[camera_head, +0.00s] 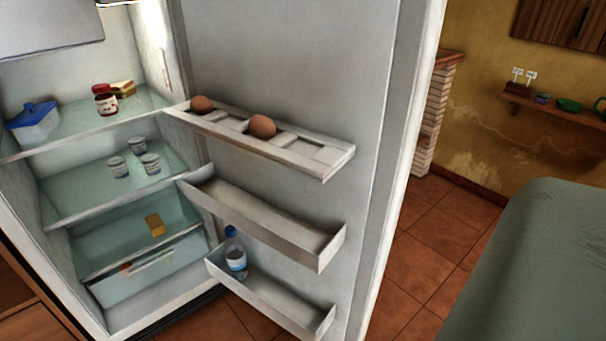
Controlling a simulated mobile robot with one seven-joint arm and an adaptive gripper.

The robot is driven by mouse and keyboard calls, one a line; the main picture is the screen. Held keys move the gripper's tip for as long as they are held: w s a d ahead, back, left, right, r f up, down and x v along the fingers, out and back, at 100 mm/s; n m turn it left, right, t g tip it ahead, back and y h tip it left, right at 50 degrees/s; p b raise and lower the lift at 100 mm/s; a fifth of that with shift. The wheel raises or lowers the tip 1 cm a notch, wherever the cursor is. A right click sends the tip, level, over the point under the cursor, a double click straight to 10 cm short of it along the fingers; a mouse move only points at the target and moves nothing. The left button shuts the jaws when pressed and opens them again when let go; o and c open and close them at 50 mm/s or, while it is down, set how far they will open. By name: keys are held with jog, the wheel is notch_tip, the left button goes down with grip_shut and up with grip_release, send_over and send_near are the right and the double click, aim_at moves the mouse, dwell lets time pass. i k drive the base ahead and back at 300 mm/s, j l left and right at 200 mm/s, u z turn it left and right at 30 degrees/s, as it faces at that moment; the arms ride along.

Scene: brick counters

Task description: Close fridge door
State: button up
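The fridge (30,195) stands at the left with its inside in view. Its door (330,60) is wide open, its inner face turned toward me, and it fills the middle of the picture. The door carries an egg rack (325,158) with two brown eggs, an empty middle shelf (260,215) and a bottom shelf (285,308) holding a small bottle (235,254). The door's free edge (405,170) is toward the right. My gripper is not in view.
Inside the fridge are a blue-lidded box (33,122), a jar (105,101), several small cups and a yellow block (155,225). A grey-green rounded surface (530,260) is at the lower right. Tiled floor (425,250) shows between it and the door. A wall shelf (555,107) is farther back.

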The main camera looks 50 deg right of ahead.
aim_at(313, 206)
jog(key=k+l+u, duration=0.1)
jog(key=l, duration=0.25)
jog(key=k+l+u, duration=0.1)
jog(key=l, duration=0.25)
jog(key=k+l+u, duration=0.1)
jog(key=k+l, duration=0.15)
jog(key=k+l+u, duration=0.1)
jog(key=l, duration=0.75)
jog(key=k+l+u, duration=0.15)
jog(key=l, duration=0.75)
jog(key=k+l+u, duration=0.15)
jog(key=l, duration=0.7)
jog(key=k+l+u, duration=0.1)
jog(key=l, duration=0.35)
jog(key=k+l+u, duration=0.2)
jog(key=k, duration=0.7)
jog(key=j, duration=0.15)
